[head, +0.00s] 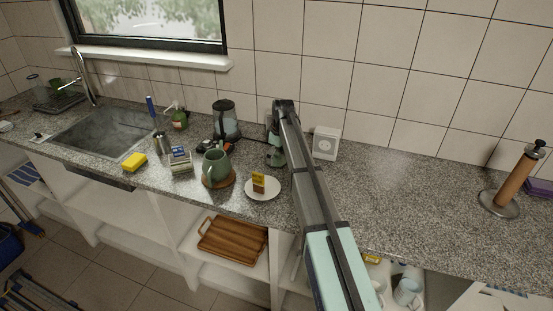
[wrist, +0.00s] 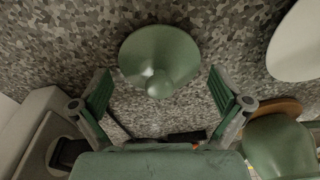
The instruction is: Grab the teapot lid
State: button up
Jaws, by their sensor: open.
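The teapot lid (wrist: 158,50) is a round, pale green cone-like disc with a small knob, in the upper middle of the wrist view above the speckled counter. My gripper (wrist: 159,75) is open, with one green-padded finger on each side of the lid and visible gaps to it. I cannot tell the height between fingers and lid. In the head view my gripper (head: 275,152) is low over the counter behind the plate; the lid cannot be made out there. A green teapot (head: 215,167) stands on a round wooden trivet; a green body also shows in the wrist view (wrist: 279,146).
A white plate (head: 267,194) with a small brown item and yellow tag lies near the front edge. A white box (head: 325,143) stands right of my gripper. A dark glass jar (head: 226,119) stands at the left. The counter further right is clear up to the roll holder (head: 515,180).

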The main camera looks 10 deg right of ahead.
jog(key=c, duration=1.4)
jog(key=shift+s+r, duration=0.1)
jog(key=shift+s, duration=0.05)
jog(key=shift+c, duration=0.8)
jog(key=shift+s, duration=0.1)
jog(key=shift+c, duration=0.2)
